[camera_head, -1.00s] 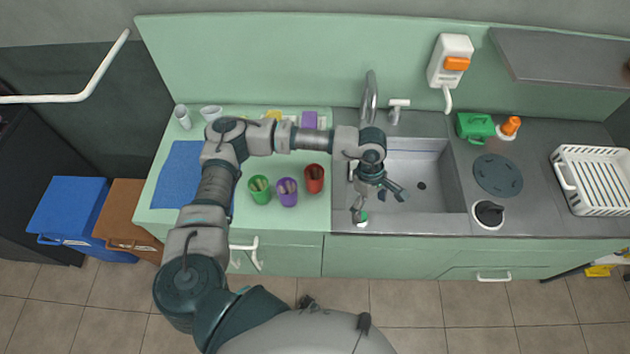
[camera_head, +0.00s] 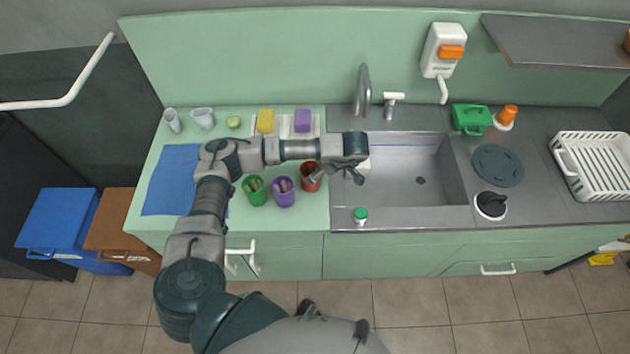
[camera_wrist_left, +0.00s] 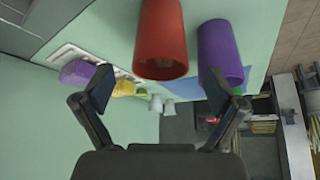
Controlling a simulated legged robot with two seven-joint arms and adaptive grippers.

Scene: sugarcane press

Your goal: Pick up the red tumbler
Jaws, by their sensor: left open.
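The red tumbler (camera_head: 308,187) stands upright on the green counter, just left of the sink, at the right end of a row of tumblers. My left gripper (camera_head: 322,176) is beside its right side in the head view and partly hides it. In the left wrist view the red tumbler (camera_wrist_left: 161,38) lies ahead of my open left gripper (camera_wrist_left: 162,95), roughly centred between the fingers and not gripped. I cannot tell whether a finger touches it. My right gripper is not in view.
Yellow (camera_head: 265,120) and purple (camera_head: 303,120) blocks sit behind. The sink (camera_head: 410,192) is on the right.

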